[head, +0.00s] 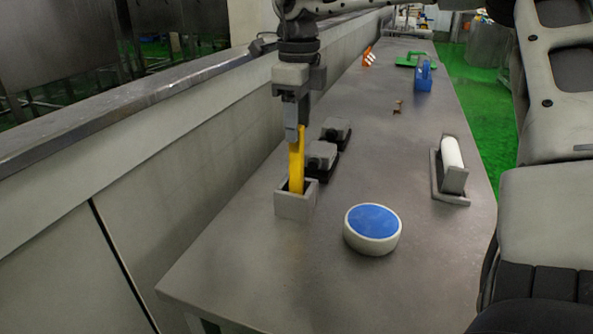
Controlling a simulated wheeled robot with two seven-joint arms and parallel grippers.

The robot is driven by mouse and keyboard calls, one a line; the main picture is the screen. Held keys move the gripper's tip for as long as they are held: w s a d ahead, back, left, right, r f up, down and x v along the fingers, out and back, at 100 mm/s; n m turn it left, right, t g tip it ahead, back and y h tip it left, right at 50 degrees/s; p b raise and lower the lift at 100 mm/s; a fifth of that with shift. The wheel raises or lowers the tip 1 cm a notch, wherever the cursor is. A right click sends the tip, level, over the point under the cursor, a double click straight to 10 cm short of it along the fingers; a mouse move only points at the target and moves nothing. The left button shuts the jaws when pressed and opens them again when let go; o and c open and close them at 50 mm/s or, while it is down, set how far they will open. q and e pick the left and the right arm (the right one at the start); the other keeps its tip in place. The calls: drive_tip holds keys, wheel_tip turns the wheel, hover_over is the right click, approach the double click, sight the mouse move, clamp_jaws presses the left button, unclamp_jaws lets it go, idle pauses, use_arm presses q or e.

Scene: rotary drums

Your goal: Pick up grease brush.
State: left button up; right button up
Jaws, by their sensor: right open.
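The grease brush, as I take it, has a yellow handle (297,168) that stands nearly upright in a small grey open box (295,207) on the metal table. Its lower end is hidden inside the box. My right gripper (294,133) points down from above, with its fingertips at the top of the yellow handle. The jaws are open; I cannot tell whether they touch the handle. My left gripper is not in view.
A round white tub with a blue top (372,222) stands right of the box. Two dark-grey devices (321,158) lie just behind it. A white roll on a grey holder (452,154) stands at the right edge. A wall ledge (140,95) runs along the left. The table front (285,285) is clear.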

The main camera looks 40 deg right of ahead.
hover_over(297, 171)
drive_tip(key=w, duration=0.1)
drive_tip(key=f, duration=0.2)
drive_tip(key=d+f, duration=0.1)
drive_tip(key=f, duration=0.1)
drive_tip(key=shift+f, duration=0.15)
clamp_jaws()
drive_tip(key=c, duration=1.1)
unclamp_jaws()
drive_tip(key=shift+w, duration=0.1)
drive_tip(key=shift+o, duration=0.2)
